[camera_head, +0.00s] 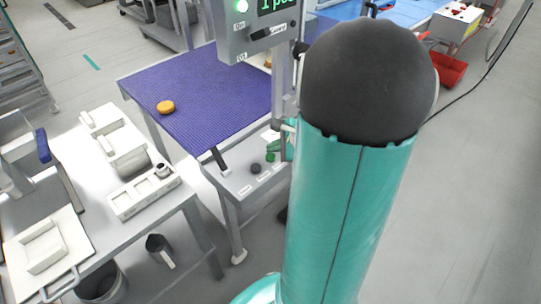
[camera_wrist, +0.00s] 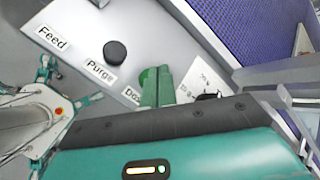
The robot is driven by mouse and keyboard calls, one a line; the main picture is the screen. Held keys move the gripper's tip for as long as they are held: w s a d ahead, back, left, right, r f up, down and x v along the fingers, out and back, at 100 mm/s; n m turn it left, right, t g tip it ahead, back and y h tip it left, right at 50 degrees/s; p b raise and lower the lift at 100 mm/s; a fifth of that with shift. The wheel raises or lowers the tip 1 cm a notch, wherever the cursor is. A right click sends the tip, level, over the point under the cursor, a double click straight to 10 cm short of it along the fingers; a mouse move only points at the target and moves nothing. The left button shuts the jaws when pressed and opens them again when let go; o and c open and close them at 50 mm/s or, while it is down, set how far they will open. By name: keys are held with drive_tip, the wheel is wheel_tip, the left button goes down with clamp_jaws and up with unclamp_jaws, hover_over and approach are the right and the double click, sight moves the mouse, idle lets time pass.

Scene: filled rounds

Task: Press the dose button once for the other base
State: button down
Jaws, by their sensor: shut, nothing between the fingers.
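The control panel (camera_head: 236,181) is a grey shelf at the front of the purple-topped table. In the wrist view it (camera_wrist: 60,62) carries the labels Feed, Purge and one partly covered, starting "Do". A black round button (camera_wrist: 115,52) is beside the Purge label. My gripper (camera_wrist: 157,70) is shut and empty, its green fingertips over or beside the dose button; I cannot tell whether they touch it. In the head view my arm hides much of the gripper, and the black button (camera_head: 255,168) shows clearly.
A display box (camera_head: 262,30) with a green lamp and the partly covered text "1 p" stands above the panel. An orange round piece (camera_head: 166,107) lies on the purple mat (camera_head: 205,85). A black-tipped lever (camera_head: 218,158) rises at the panel's left. A white bench (camera_head: 95,190) stands left.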

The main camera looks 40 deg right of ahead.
sight(274, 157)
drive_tip(key=shift+f, duration=0.1)
idle(0.3)
drive_tip(key=shift+f, duration=0.35)
drive_tip(key=shift+f, duration=0.55)
idle(0.7)
idle(0.3)
drive_tip(key=shift+r, duration=1)
drive_tip(key=shift+r, duration=0.1)
drive_tip(key=shift+r, duration=2.4)
